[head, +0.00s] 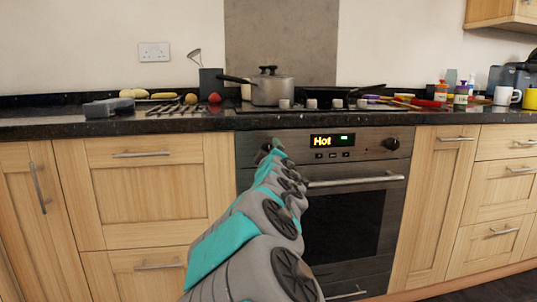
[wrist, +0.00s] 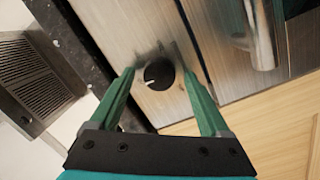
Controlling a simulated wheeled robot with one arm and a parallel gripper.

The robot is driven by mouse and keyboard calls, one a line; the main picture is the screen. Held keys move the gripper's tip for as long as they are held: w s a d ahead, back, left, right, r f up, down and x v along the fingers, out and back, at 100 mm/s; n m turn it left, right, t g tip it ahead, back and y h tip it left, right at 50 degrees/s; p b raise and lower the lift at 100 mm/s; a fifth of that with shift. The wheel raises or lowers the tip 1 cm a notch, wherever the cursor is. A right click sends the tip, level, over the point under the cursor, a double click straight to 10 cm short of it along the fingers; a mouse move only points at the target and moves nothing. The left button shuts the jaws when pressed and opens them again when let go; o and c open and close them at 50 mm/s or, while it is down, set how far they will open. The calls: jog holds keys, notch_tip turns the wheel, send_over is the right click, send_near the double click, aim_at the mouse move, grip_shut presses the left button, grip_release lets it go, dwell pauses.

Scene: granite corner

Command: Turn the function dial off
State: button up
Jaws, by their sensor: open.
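The steel oven's control panel (head: 365,147) has a lit display (head: 332,141) reading "Hot". A dark round dial (head: 391,143) is at the panel's right end. My gripper (head: 272,146) is at the panel's left end and covers most of that area in the head view. In the wrist view a black round dial (wrist: 159,75) with a white mark shows between the fingertips of my gripper (wrist: 159,72). The fingers are open, one on each side of the dial. I cannot tell whether they touch it. No label by the dial is readable.
The oven door handle (head: 355,181) runs below the panel, and it also shows in the wrist view (wrist: 258,35). The dark granite worktop (head: 180,124) overhangs above. A pot (head: 272,90) stands on the hob. Wooden drawers (head: 144,185) flank the oven.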

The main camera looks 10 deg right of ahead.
jog(key=s, duration=0.7)
jog(key=shift+s+a, duration=0.35)
jog(key=shift+a, duration=0.1)
